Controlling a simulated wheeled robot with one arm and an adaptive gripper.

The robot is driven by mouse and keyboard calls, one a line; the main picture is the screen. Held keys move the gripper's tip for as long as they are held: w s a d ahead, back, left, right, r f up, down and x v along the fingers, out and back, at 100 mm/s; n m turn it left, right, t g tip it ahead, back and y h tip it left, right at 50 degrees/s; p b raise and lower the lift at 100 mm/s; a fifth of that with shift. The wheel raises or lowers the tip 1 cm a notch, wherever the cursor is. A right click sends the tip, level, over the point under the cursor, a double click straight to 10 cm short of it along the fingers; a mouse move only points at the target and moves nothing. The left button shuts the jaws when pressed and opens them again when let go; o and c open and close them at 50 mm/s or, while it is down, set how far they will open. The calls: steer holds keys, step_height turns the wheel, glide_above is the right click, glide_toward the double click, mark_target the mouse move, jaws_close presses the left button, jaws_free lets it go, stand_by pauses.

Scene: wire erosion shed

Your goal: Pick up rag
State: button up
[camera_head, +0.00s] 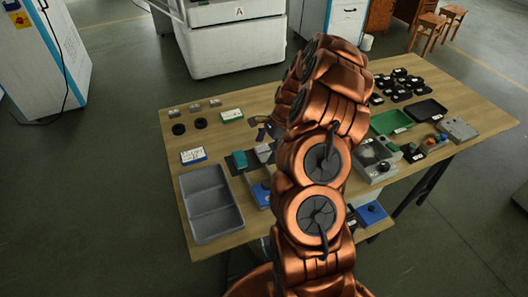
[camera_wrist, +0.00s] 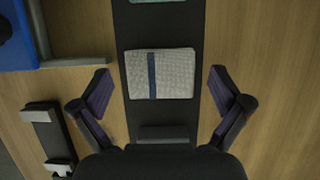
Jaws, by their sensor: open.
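The rag (camera_wrist: 174,73) is a pale, textured cloth with a dark blue stripe. In the wrist view it lies flat across a dark strip (camera_wrist: 160,112) on the wooden table, just above the picture's middle. My gripper (camera_wrist: 160,76) is open, with one finger on each side of the rag and strip. The fingers show no contact with the rag, and nothing is held. I cannot tell how high the gripper is above it. In the head view my copper-coloured arm hides most of this area, and I cannot pick out the rag surely there.
A second pale cloth-like piece (camera_wrist: 157,14) lies farther up the strip. A blue object (camera_wrist: 18,38) and a dark holder (camera_wrist: 48,140) are to the left. A grey two-part tray (camera_head: 186,202) stands at the table's left. A green tray (camera_head: 390,122) and black tray (camera_head: 426,111) are right.

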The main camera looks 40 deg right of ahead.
mark_target(261, 151)
steer(key=c, duration=1.1)
steer(key=shift+r+b, duration=0.45)
steer(key=shift+r, duration=0.45)
steer(key=shift+d+r+b, duration=0.1)
steer(key=shift+r+b, duration=0.2)
steer(key=shift+r, duration=0.65)
steer(key=s+b, duration=0.1)
steer(key=s, duration=0.4)
steer(key=s+r+b, duration=0.1)
steer(key=s, duration=0.4)
steer(key=s+b, duration=0.1)
steer(key=s, duration=0.5)
steer(key=shift+r, duration=0.15)
